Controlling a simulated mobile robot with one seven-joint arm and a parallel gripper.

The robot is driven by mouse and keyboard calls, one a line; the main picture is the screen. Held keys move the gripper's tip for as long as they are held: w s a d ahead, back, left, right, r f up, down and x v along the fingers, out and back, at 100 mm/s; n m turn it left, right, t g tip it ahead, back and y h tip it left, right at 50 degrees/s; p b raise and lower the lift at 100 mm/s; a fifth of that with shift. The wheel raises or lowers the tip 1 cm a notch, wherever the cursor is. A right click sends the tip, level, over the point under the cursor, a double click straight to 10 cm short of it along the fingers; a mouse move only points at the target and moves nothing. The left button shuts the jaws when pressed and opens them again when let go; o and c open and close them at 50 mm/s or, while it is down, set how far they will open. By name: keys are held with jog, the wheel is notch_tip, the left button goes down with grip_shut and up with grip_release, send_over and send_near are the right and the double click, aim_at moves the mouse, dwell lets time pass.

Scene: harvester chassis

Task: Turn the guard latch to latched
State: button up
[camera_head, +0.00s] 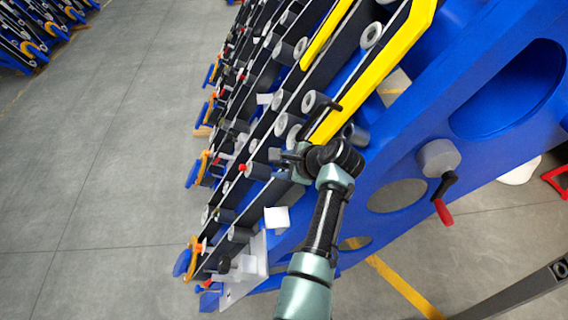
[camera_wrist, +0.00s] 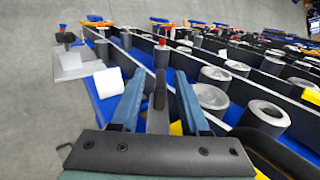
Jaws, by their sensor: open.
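I cannot tell for certain which part is the guard latch. A black lever-like bar (camera_head: 324,112) sits at the lower end of the yellow guard (camera_head: 385,78) in the head view. My gripper (camera_head: 292,160) is close below it, beside the rollers. In the wrist view my gripper (camera_wrist: 157,82) is open, its two blue-grey fingers apart. A dark upright bar (camera_wrist: 160,92) shows between the fingers, with a gap on each side; whether it is the same bar is unclear. Nothing is clamped. The wrist of my arm hides part of the guard's lower end.
The blue harvester chassis (camera_head: 480,62) fills the right side. A red-handled crank (camera_head: 442,200) on a grey hub stands right of my arm. Rows of rollers and black rails (camera_head: 262,130) crowd the gripper's left. A white block (camera_head: 277,218) sits below. Open floor (camera_head: 100,150) lies left.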

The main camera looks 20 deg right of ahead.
jog(key=b+v, duration=0.2)
jog(key=v, duration=1.1)
